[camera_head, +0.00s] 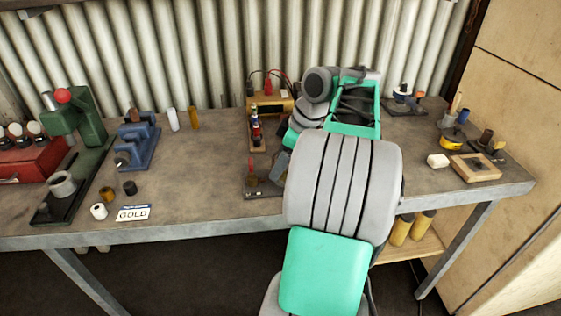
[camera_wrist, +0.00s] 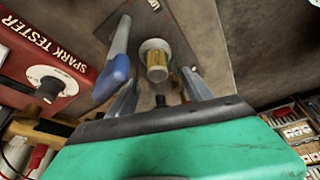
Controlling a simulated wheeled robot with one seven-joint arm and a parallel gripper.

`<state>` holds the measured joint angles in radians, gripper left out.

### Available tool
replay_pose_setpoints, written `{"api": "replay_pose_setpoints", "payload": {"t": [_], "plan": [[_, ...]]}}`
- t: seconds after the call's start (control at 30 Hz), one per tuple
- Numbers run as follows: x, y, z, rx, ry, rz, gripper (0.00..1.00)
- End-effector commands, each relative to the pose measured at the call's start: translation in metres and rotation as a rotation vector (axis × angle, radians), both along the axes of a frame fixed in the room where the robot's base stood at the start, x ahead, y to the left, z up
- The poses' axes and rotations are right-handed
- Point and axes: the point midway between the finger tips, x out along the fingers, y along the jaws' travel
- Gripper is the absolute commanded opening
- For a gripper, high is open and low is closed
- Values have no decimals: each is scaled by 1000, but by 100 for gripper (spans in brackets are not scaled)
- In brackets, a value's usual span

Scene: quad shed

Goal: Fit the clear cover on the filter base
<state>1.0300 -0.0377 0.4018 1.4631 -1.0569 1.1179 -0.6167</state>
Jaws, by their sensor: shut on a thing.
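My gripper (camera_wrist: 160,80) shows in the wrist view as two grey fingers held apart, shut on what seems to be the clear cover, whose see-through outline I cannot trace. Between and beyond the fingertips is a short yellowish cylinder (camera_wrist: 158,72) with a pale round collar (camera_wrist: 155,45). It stands on a grey plate (camera_wrist: 185,30) and looks like the filter base with its element. I cannot tell whether cover and base touch. In the head view my arm hides the fingers and this spot.
A blue-ended grey rod (camera_wrist: 116,65) lies close to the left finger. A red spark tester (camera_wrist: 45,70) is farther left. A wooden tray (camera_head: 474,167) is right.

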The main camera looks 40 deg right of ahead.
Motion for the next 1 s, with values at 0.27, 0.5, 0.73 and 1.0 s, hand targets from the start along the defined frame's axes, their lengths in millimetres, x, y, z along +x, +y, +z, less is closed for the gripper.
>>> {"api": "replay_pose_setpoints", "payload": {"t": [0.27,0.5,0.73,1.0], "plan": [[0,0,-6,0,0,0,18],[0,0,-11,0,0,1,18],[0,0,-13,0,0,1,18],[0,0,-13,0,0,1,18]]}}
